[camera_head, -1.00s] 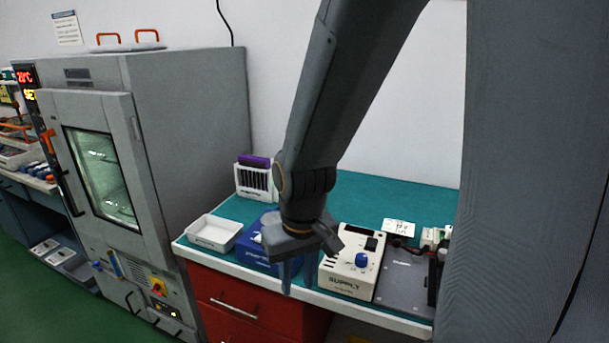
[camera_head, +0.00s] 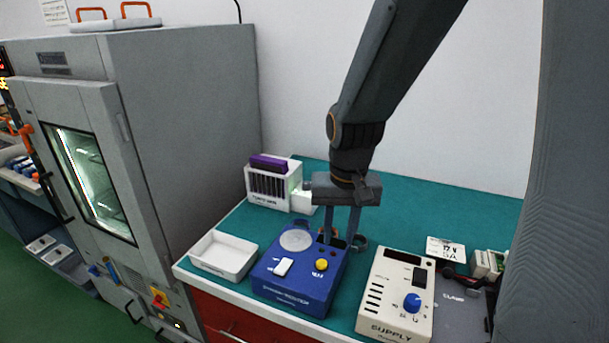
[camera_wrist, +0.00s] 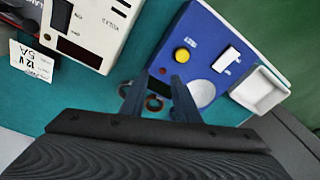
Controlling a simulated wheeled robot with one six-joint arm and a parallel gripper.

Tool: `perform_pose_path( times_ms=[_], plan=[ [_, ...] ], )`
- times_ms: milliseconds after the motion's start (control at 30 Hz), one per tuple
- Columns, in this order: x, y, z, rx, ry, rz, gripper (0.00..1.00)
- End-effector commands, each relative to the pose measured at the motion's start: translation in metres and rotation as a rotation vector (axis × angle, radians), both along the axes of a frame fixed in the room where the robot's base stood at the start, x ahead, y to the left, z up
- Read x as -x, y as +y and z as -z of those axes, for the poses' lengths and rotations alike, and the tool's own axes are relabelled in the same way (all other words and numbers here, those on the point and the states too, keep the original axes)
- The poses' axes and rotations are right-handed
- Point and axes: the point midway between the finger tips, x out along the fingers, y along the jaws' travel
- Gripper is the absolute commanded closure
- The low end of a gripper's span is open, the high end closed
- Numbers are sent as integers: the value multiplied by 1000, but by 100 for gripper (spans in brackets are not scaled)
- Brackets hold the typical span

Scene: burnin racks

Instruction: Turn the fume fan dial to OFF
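I cannot make out a dial marked as the fume fan's. A blue dial (camera_head: 412,302) stands on the cream box marked SUPPLY (camera_head: 392,325). A blue box (camera_head: 290,298) carries a yellow knob (camera_head: 321,265), a white switch (camera_head: 283,267) and a pale round disc (camera_head: 296,240); its lettering is unreadable. My gripper (camera_head: 340,238) points down by the back right corner of the blue box, its two fingers apart and nothing seen held. In the wrist view the fingers (camera_wrist: 158,85) also stand apart, near the blue box's edge (camera_wrist: 172,52).
A white tray (camera_head: 224,270) lies left of the blue box. A white rack (camera_head: 268,205) with a purple item and a small pale block (camera_head: 303,201) stand behind. A grey oven cabinet (camera_head: 195,130) bounds the left. A white card (camera_head: 445,250) lies right.

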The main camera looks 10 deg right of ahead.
Motion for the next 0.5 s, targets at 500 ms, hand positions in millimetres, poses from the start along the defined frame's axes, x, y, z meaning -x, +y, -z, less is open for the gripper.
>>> perform_pose_path(
  times_ms=[500],
  plan=[
    [-238, 0, -34, -78, 56, 894, 71]
  ],
)
